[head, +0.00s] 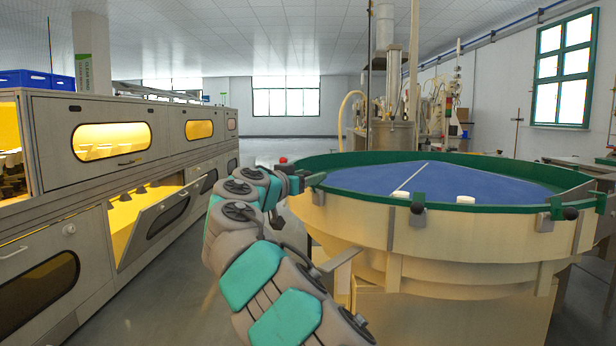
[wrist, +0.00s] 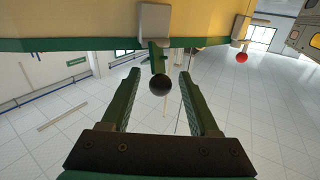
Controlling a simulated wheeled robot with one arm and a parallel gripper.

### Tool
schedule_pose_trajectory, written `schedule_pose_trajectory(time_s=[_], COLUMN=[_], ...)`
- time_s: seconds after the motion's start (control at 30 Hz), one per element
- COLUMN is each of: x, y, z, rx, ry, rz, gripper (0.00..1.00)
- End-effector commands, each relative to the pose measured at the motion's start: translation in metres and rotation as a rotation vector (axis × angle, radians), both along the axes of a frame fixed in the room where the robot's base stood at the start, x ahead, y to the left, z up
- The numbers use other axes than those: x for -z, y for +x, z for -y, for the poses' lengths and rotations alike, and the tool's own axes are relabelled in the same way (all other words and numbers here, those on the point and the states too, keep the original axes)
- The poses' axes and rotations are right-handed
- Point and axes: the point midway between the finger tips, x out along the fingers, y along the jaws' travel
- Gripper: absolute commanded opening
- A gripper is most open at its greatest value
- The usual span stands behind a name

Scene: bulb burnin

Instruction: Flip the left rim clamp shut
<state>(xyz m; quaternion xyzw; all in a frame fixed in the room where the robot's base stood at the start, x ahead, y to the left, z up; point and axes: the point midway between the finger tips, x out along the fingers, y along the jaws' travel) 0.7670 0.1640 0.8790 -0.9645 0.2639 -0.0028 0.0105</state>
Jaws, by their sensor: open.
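The round tub (head: 440,228) has a green rim and a blue mesh top. At its left edge a rim clamp (head: 318,196) with a grey block sits beside my gripper (head: 296,183). In the wrist view this clamp's grey block (wrist: 155,20) carries a short green lever ending in a black ball knob (wrist: 160,85). The lever sticks out from the rim. My gripper (wrist: 158,78) is open, with one finger on each side of the knob. I cannot tell whether either finger touches it. In the head view my arm hides part of this spot.
Another clamp with a red knob (wrist: 241,57) is farther along the rim; the knob also shows in the head view (head: 283,160). Two more clamps (head: 418,204) (head: 558,212) are on the near rim. White pieces (head: 465,200) lie on the mesh. A grey cabinet (head: 150,150) stands left.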

Motion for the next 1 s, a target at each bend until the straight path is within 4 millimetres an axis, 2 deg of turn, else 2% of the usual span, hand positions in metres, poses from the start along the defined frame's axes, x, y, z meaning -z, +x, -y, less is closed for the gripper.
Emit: schedule_pose_trajectory(time_s=[0.1,0.63,1.0], x=[0.0,0.0001,0.0001], y=[-0.0001,-0.0003,-0.0003], z=[-0.0002,-0.0003,-0.0001], rx=[0.0,0.0,0.0], ry=[0.0,0.0,0.001], rz=[0.0,0.0,-0.002], gripper=[0.61,0.02,0.0])
